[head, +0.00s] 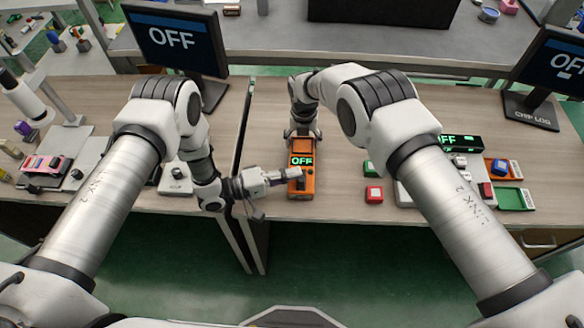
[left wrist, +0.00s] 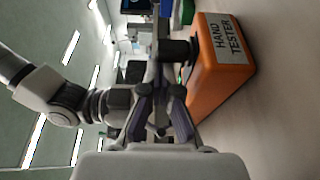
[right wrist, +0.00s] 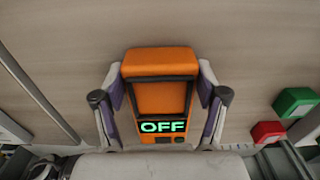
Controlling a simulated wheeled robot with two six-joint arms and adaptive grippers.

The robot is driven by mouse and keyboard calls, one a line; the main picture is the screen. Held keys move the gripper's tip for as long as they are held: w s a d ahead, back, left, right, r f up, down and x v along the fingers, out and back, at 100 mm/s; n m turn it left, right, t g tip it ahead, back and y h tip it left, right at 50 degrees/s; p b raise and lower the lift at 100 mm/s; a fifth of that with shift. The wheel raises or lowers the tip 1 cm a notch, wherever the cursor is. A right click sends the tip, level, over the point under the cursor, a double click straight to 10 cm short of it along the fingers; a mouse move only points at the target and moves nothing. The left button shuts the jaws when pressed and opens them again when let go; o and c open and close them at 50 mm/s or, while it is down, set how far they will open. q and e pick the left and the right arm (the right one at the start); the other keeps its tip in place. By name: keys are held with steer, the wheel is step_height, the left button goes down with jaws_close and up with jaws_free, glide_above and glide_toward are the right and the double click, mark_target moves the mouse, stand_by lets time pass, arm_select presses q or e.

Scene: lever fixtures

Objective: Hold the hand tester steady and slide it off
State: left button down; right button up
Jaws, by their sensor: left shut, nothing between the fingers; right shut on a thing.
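The hand tester (head: 300,185) is an orange box lying on the table, with a lit green OFF display (right wrist: 163,127). My right gripper (right wrist: 160,88) is shut on its far part, one finger on each side. In the left wrist view, the tester (left wrist: 222,85) shows its HAND TESTER label and a dark round knob (left wrist: 178,50) sticking out. My left gripper (head: 285,178) is shut and empty, with its fingertips at the tester's near part, close to the knob. Whether the fingertips touch the knob I cannot tell.
Red (head: 374,194) and green blocks stand right of the tester. Trays with small blocks are farther right. A monitor reading OFF (head: 175,40) stands behind on the left, another (head: 555,62) on the right. A gap between tables runs left of the tester.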

arm_select(q)
steer(key=shift+s, duration=0.2)
arm_select(e)
steer(key=shift+w+r, duration=0.1)
steer(key=shift+w, duration=0.1)
arm_select(q)
steer(key=v, duration=1)
steer(key=shift+w, duration=0.2)
arm_select(e)
steer(key=o, duration=1.5)
steer(key=shift+c, duration=0.2)
